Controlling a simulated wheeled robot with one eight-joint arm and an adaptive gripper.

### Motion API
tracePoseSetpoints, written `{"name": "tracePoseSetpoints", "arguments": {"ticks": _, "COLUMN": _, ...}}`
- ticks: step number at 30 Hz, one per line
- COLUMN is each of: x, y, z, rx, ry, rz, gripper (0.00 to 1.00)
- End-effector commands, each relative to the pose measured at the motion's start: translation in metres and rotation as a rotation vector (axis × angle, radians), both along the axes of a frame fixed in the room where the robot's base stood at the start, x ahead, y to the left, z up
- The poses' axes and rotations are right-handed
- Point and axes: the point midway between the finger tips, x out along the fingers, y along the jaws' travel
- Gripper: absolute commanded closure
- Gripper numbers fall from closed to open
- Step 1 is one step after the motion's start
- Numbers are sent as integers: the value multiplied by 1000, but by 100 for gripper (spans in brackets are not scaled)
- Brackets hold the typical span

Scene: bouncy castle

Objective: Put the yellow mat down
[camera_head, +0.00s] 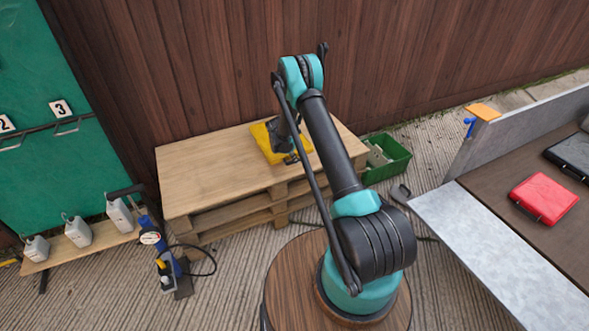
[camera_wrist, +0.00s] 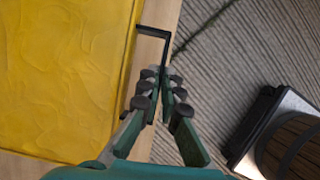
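The yellow mat (camera_head: 266,145) is on the wooden pallet table (camera_head: 205,178), near its right back part; whether it rests fully on the boards is hard to tell. In the wrist view the yellow mat (camera_wrist: 62,75) fills the left side, with a black handle (camera_wrist: 153,32) sticking out from its right edge. My gripper (camera_wrist: 160,78) has its fingers close together around the outer bar of this handle and looks shut on it. In the head view my gripper (camera_head: 290,140) covers part of the mat.
A green crate (camera_head: 390,158) stands on the ground right of the pallets. A blue pump (camera_head: 165,255) and several grey canisters (camera_head: 77,232) are at the left. A red case (camera_head: 543,197) lies on the truck bed at the right. A wooden wall rises behind the pallets.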

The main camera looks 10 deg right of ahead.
Motion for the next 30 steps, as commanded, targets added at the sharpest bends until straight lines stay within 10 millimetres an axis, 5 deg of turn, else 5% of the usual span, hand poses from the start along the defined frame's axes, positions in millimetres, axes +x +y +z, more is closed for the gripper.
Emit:
{"name": "tracePoseSetpoints", "arguments": {"ticks": 16, "x": 0, "y": 0, "z": -56, "rx": 0, "ry": 0, "rz": -1, "gripper": 100}}
{"name": "tracePoseSetpoints", "arguments": {"ticks": 23, "x": 0, "y": 0, "z": -60, "rx": 0, "ry": 0, "rz": -1, "gripper": 100}}
{"name": "tracePoseSetpoints", "arguments": {"ticks": 28, "x": 0, "y": 0, "z": -60, "rx": 0, "ry": 0, "rz": -1, "gripper": 76}}
{"name": "tracePoseSetpoints", "arguments": {"ticks": 30, "x": 0, "y": 0, "z": -60, "rx": 0, "ry": 0, "rz": -1, "gripper": 74}}
